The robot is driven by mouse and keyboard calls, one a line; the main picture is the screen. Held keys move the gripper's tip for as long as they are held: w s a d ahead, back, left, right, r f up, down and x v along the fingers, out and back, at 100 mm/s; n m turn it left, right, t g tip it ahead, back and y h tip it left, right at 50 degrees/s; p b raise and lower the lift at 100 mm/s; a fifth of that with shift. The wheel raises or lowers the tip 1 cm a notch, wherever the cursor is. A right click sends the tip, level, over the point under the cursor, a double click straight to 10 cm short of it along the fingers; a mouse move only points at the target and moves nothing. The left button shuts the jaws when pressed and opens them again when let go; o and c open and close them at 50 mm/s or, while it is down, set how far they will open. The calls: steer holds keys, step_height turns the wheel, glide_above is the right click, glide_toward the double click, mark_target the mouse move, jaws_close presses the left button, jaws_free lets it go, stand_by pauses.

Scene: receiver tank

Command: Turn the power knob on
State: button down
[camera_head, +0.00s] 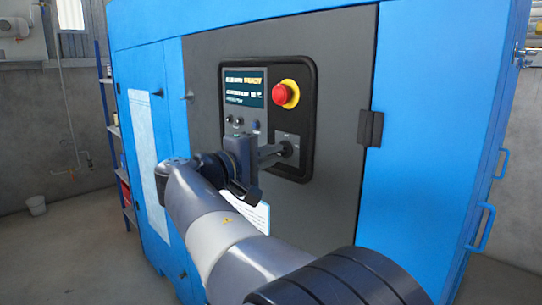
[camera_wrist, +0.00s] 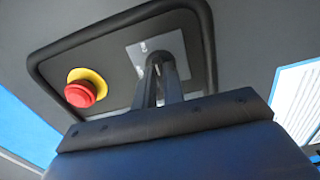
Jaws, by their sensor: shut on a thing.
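The power knob (camera_head: 288,148) is a small dark knob at the lower right of the black control panel (camera_head: 307,110). My gripper (camera_head: 279,152) reaches it from the left, and its fingers are shut on it. In the wrist view my gripper (camera_wrist: 161,68) has its two dark fingers close together at the knob, in front of a light grey label plate (camera_wrist: 174,45). The fingers hide most of the knob, so I cannot tell which way it is turned.
A red emergency button (camera_head: 280,94) on a yellow ring sits above the knob. A lit display (camera_head: 244,87) is to its left. A dark latch (camera_head: 372,129) juts from the door on the right. Blue handles (camera_head: 480,226) stick out at the cabinet's right side.

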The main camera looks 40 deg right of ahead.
steer(key=c, duration=1.5)
jaws_free()
steer(key=shift+a, duration=0.1)
steer(key=a, duration=1)
steer(key=shift+s+a+p, duration=0.35)
steer(key=shift+s+p, duration=0.05)
steer(key=shift+p, duration=0.05)
steer(key=shift+d, duration=0.1)
steer(key=d, duration=1)
steer(key=shift+w+d+b, duration=0.35)
steer(key=shift+w+b, duration=0.05)
steer(key=shift+a, duration=0.1)
